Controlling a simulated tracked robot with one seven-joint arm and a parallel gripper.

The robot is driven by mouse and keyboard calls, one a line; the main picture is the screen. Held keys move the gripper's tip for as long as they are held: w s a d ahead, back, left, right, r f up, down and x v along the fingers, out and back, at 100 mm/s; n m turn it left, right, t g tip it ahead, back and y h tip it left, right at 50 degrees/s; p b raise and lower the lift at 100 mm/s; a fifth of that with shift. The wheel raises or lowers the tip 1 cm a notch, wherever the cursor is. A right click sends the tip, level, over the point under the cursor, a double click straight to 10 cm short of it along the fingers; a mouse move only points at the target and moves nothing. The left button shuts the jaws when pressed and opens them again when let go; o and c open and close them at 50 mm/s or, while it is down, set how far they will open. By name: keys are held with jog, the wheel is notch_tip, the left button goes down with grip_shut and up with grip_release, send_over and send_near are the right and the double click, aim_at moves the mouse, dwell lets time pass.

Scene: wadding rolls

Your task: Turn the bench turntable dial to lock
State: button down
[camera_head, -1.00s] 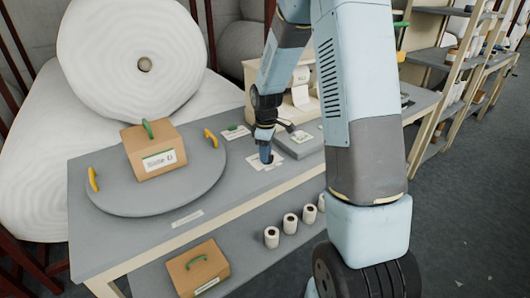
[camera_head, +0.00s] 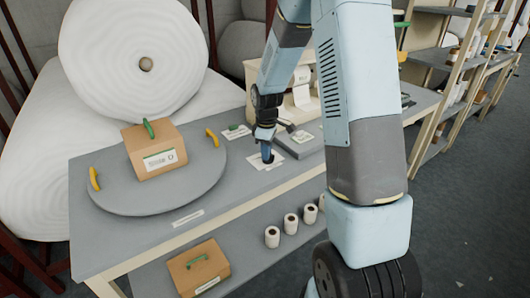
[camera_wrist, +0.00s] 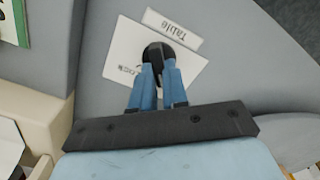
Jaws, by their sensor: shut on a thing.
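The dial (camera_wrist: 157,52) is a small dark round knob on a white plate (camera_wrist: 118,50) on the grey bench. A label reading "Table" (camera_wrist: 172,28) lies beside it in the wrist view. My gripper (camera_wrist: 159,72) is shut on the dial, its two blue fingers at the knob's sides. In the head view my gripper (camera_head: 267,156) points down at the white plate (camera_head: 256,163). The fingers hide part of the knob and some of the plate's lettering. The round turntable (camera_head: 110,203) is to the left on the bench.
A cardboard box (camera_head: 155,150) with a green handle stands on the turntable, which has yellow grips (camera_head: 94,179) at its edge. A grey slab (camera_head: 301,143) lies right of my gripper. Several small rolls (camera_head: 272,237) and another box (camera_head: 199,268) are on the lower shelf.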

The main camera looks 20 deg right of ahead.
jog(key=m, duration=0.4)
jog(key=shift+d+f, duration=0.1)
jog(key=shift+d, duration=0.1)
jog(key=m, duration=0.8)
jog(key=shift+s+d, duration=0.1)
jog(key=shift+d, duration=0.05)
jog(key=shift+m, duration=1.7)
jog(key=c, duration=1.1)
grip_release()
jog(key=shift+c, duration=0.2)
notch_tip(320, 180, up, 14)
